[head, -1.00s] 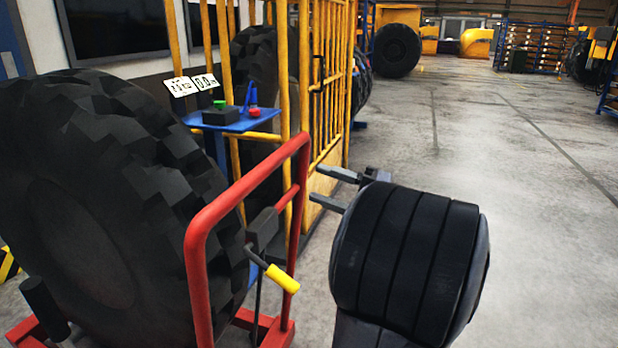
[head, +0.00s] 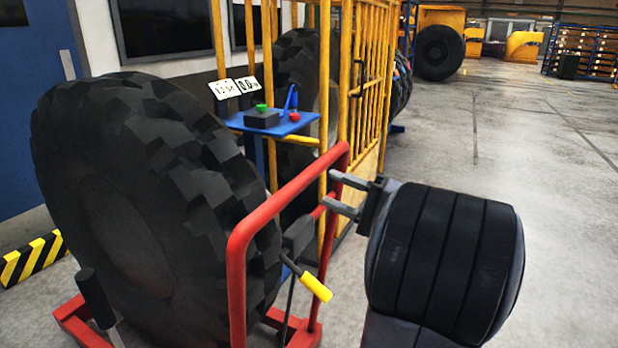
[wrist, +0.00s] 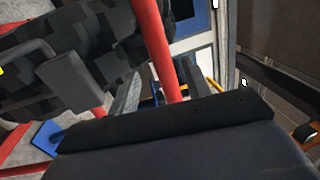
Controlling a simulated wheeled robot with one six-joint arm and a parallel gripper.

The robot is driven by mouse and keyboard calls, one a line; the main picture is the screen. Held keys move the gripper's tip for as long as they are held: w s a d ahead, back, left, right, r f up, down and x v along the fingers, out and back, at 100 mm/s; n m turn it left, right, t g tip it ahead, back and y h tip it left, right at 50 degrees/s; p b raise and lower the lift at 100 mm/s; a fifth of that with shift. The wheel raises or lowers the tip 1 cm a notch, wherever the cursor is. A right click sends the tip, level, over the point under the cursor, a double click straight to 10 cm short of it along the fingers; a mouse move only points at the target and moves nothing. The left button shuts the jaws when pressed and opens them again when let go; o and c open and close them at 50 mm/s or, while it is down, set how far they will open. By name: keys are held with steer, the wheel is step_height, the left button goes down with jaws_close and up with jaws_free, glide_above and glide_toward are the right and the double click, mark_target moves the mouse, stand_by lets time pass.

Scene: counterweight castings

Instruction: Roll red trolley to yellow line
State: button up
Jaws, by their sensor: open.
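The red trolley (head: 238,290) stands at left in the head view, with a large black tyre (head: 100,180) upright on it. Its red handle frame rises on the right side, with a yellow-gripped lever (head: 316,286) below. My gripper (head: 331,188) is open at the frame's right-hand post. In the wrist view the red post (wrist: 155,45) runs between the two fingers (wrist: 158,90), with no closed hold on it. I see no plain yellow line on the floor.
A yellow barred cage (head: 370,90) and a blue shelf (head: 285,124) with a control box stand just behind the trolley. A yellow-black striped strip (head: 33,258) lies at left. Open concrete floor (head: 530,150) extends to the right, with another tyre (head: 438,52) far back.

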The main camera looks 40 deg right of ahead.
mark_target(313, 180)
steer(key=x, duration=0.7)
steer(key=shift+w+r, duration=0.1)
jaws_close()
stand_by(0.4)
